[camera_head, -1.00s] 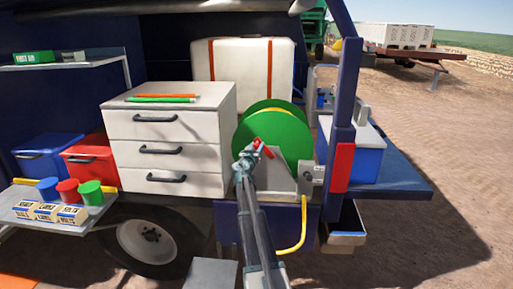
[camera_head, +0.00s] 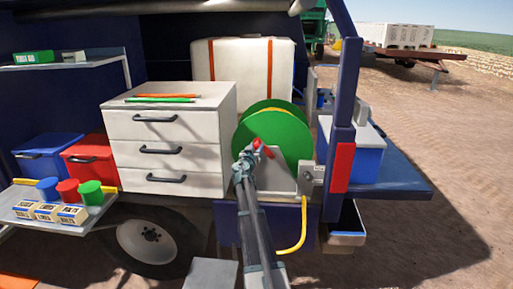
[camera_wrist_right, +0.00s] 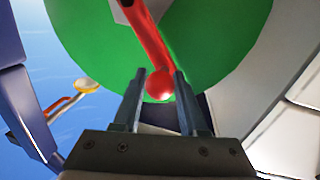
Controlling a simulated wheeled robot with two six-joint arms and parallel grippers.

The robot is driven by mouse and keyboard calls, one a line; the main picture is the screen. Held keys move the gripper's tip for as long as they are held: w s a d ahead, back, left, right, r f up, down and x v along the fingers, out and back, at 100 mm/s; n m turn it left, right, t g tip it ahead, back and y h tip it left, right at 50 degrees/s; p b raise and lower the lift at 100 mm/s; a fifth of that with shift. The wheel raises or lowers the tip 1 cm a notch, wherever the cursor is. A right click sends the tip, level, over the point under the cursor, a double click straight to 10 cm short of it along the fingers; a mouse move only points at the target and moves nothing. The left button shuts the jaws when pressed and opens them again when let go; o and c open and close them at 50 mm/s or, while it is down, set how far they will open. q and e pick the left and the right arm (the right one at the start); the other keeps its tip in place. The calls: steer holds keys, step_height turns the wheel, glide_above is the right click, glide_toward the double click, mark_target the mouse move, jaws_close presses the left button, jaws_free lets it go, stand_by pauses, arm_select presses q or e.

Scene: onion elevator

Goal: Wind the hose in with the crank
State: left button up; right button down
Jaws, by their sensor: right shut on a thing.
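The green hose reel (camera_head: 282,135) stands on the vehicle's deck beside the white drawer cabinet. Its red crank (camera_head: 264,150) shows at the front of the reel, and it also shows in the right wrist view (camera_wrist_right: 151,45) with a round red knob at its end. My right gripper (camera_head: 247,157) is at the crank; in the right wrist view its fingers (camera_wrist_right: 161,83) are shut on the knob from both sides. The yellow hose (camera_head: 303,225) comes out below the grey guide box (camera_head: 312,176) and curves down and left behind my arm. My left gripper is not in view.
The white drawer cabinet (camera_head: 168,143) stands close on the left of the reel. A dark blue post (camera_head: 346,85) with a red block (camera_head: 342,167) is on the right. A white tank (camera_head: 227,62) is behind. A shelf (camera_head: 35,222) with cups and small boxes is at lower left.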

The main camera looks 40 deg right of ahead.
steer(key=shift+s+d+r+m+p, duration=0.35)
steer(key=shift+s+r+m+p, duration=0.2)
steer(key=shift+m+p, duration=0.25)
steer(key=shift+s+d+r+m+y+p, duration=0.25)
steer(key=shift+s+d+m+p, duration=0.35)
steer(key=shift+m, duration=0.45)
steer(key=shift+s+d+r+m+y+p, duration=0.2)
steer(key=shift+s+d+m+p, duration=0.25)
steer(key=shift+s+d+m, duration=0.4)
steer(key=shift+s+d+r+m+y+p, duration=0.3)
steer(key=shift+s+m+p, duration=0.25)
steer(key=shift+m, duration=0.65)
steer(key=shift+d+f, duration=0.1)
steer(key=shift+c, duration=2.3)
jaws_free()
steer(key=shift+s, duration=0.1)
